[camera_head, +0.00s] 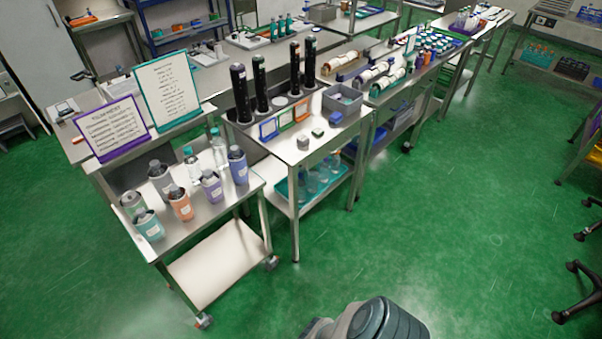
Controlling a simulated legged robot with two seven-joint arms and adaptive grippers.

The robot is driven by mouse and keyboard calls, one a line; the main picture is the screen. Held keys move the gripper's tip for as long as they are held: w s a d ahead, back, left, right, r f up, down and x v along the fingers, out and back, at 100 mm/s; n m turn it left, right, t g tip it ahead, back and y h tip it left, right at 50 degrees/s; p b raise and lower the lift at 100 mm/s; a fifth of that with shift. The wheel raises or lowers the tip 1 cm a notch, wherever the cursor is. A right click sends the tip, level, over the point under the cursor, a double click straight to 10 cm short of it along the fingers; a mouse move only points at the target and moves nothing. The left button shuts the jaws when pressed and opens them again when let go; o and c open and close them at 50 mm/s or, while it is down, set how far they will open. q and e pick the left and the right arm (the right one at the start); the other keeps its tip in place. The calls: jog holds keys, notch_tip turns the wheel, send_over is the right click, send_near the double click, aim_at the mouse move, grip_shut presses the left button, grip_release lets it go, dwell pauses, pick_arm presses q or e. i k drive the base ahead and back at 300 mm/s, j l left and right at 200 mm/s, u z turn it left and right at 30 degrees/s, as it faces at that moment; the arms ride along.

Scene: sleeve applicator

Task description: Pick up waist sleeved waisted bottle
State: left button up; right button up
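I cannot tell which is the waist-sleeved waisted bottle; the shapes under the sleeves are hidden. Neither of my grippers is in view.
A steel table (318,148) adjoins the cart, with tall black cylinders (295,68), a grey bin (342,99) and small blocks. Two sign boards, purple-framed (111,128) and teal-framed (166,90), stand behind the cart. Green floor (450,220) is open in front and to the right.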

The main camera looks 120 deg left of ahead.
aim_at(236, 159)
jog(key=u, duration=4.7)
